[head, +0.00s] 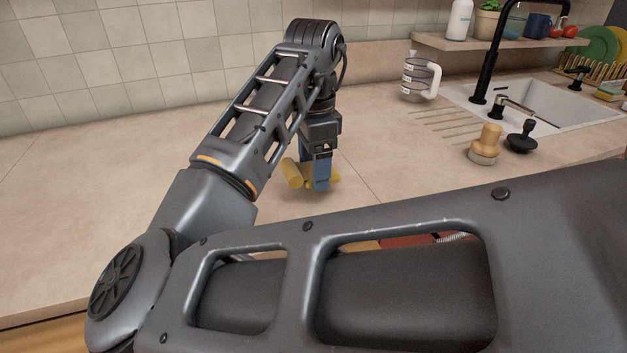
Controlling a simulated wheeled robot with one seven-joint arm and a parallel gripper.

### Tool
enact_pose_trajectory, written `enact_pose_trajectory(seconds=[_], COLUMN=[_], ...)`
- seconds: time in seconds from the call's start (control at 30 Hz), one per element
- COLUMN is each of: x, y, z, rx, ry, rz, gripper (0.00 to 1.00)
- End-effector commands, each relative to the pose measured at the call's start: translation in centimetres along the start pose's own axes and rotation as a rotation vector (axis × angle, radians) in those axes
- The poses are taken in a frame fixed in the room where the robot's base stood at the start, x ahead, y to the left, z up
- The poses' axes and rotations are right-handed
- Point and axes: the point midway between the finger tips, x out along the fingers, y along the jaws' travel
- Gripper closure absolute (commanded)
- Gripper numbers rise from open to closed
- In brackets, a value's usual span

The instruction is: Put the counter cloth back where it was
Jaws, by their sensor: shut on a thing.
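My gripper (321,178) points down over the counter, left of the sink, with its blue fingers low near the surface. It is shut on a yellow cloth (292,173), which looks rolled or bunched. I cannot tell whether the cloth touches the counter (385,165).
A measuring jug (418,78) stands behind and to the right. A wooden-handled brush (486,145) and a black stopper-like item (521,137) stand before the sink (545,100). A black faucet (488,60) rises there. Counter left of my arm is bare; my arm hides the front.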

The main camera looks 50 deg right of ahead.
Motion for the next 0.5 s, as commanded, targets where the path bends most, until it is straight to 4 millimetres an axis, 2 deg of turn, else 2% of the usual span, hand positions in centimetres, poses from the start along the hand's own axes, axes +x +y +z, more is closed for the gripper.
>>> enact_pose_trajectory(seconds=[0.3,0.5], x=[3.5,4.0], y=[0.0,0.0], z=[0.1,0.0], rx=[-0.002,0.0], ry=[0.0,0.0], rz=[0.001,0.0], gripper=[0.55,0.55])
